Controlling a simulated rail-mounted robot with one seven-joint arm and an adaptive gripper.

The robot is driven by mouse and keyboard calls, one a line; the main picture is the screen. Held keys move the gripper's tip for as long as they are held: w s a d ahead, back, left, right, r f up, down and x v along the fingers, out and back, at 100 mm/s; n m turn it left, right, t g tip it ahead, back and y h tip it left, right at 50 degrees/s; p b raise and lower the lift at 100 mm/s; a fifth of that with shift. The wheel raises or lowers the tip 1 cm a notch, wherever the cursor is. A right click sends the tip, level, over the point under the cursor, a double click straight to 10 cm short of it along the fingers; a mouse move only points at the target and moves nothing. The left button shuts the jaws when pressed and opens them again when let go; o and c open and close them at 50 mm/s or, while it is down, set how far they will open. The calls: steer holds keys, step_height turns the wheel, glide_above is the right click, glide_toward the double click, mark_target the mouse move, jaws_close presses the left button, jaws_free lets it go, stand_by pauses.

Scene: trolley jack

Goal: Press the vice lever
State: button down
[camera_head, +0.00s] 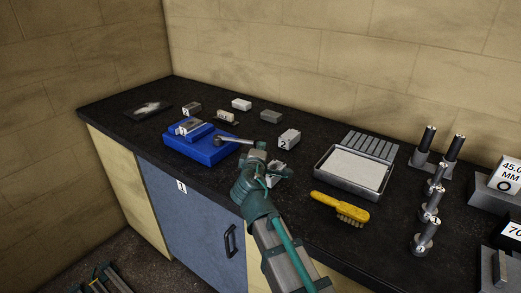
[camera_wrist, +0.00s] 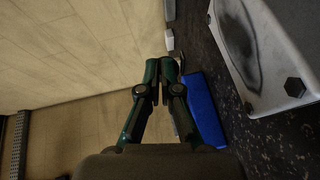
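The blue vice base (camera_head: 205,149) sits on the dark worktop, with grey metal parts on top. A grey lever with a round end (camera_head: 220,141) extends right from it toward my gripper. In the wrist view, the blue base (camera_wrist: 203,108) shows to the right of and beyond the fingers. My gripper (camera_wrist: 160,72) has its fingertips together, with nothing visible between them. A small metallic piece shows just beyond the fingertips, possibly the lever. Whether they touch it I cannot tell. In the head view, my wrist hides the fingertips and part of the worktop right of the vice.
Several small metal blocks (camera_head: 289,138) lie behind and right of the vice. A metal tray (camera_head: 323,174), a yellow brush (camera_head: 340,207) and several upright pins (camera_head: 424,236) stand further right. A pale bolted metal piece (camera_wrist: 285,60) is close at right in the wrist view.

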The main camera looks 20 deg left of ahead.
steer(key=shift+w+d+r, duration=0.1)
steer(key=shift+w, duration=0.05)
steer(key=shift+s+d, duration=0.2)
steer(key=shift+s, duration=0.3)
steer(key=s+d+r+b, duration=0.2)
steer(key=s+d+b, duration=0.1)
steer(key=s+d, duration=0.5)
steer(key=shift+s+d, duration=0.25)
steer(key=shift+d, duration=0.1)
steer(key=shift+a+p, duration=0.15)
steer(key=shift+p, duration=0.25)
